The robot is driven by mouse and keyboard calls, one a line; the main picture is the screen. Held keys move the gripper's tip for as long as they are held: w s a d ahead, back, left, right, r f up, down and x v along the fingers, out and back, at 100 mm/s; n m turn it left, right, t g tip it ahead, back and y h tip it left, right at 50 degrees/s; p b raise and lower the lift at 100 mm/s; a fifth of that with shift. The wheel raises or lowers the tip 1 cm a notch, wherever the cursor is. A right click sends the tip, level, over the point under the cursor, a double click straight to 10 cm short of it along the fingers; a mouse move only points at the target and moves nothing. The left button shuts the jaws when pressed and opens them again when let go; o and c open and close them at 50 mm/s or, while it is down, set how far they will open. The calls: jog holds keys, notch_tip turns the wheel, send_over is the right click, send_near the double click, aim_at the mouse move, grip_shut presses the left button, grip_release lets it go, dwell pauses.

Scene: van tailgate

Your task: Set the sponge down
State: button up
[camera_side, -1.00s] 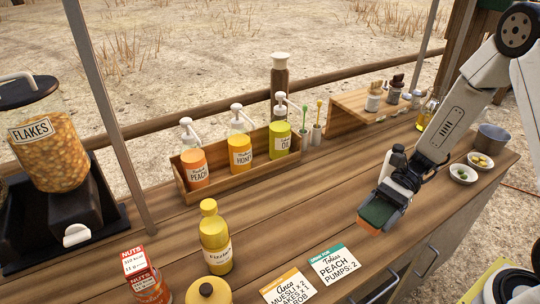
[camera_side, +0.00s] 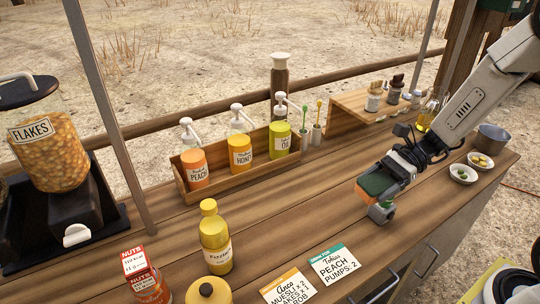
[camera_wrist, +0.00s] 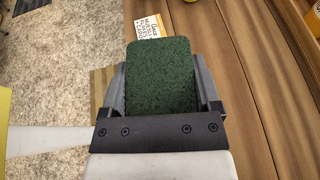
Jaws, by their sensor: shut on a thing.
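The sponge has a green scouring face and an orange-brown side. In the side view the sponge (camera_side: 375,186) is between the jaws of my gripper (camera_side: 383,200), close above the front part of the wooden counter (camera_side: 310,210). I cannot tell whether it touches the wood. In the wrist view the green face of the sponge (camera_wrist: 161,75) fills the space between the two grey fingers of my gripper (camera_wrist: 165,95). The gripper is shut on the sponge. Its far end partly covers an order card (camera_wrist: 148,28).
Two order cards (camera_side: 333,263) lie left of the gripper. A yellow bottle (camera_side: 215,240) stands further left. A wooden pump-bottle box (camera_side: 240,160) is behind. Two small bowls (camera_side: 463,174) sit at the right. The counter around the sponge is clear, with its front edge close.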

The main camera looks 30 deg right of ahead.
jog(key=w+d+m+t+h, duration=0.3)
jog(key=w+d+m+t, duration=0.3)
jog(key=d+m+t, duration=0.15)
jog(key=m+t+h, duration=0.3)
jog(key=m+h, duration=1.1)
jog(key=h, duration=0.1)
send_over(422, 190)
notch_tip(422, 190, down, 8)
jog(key=shift+f+n+t, duration=0.25)
jog(key=shift+f, duration=0.75)
jog(key=shift+f, duration=2.2)
jog(key=shift+f, duration=0.1)
jog(key=shift+f, duration=1.65)
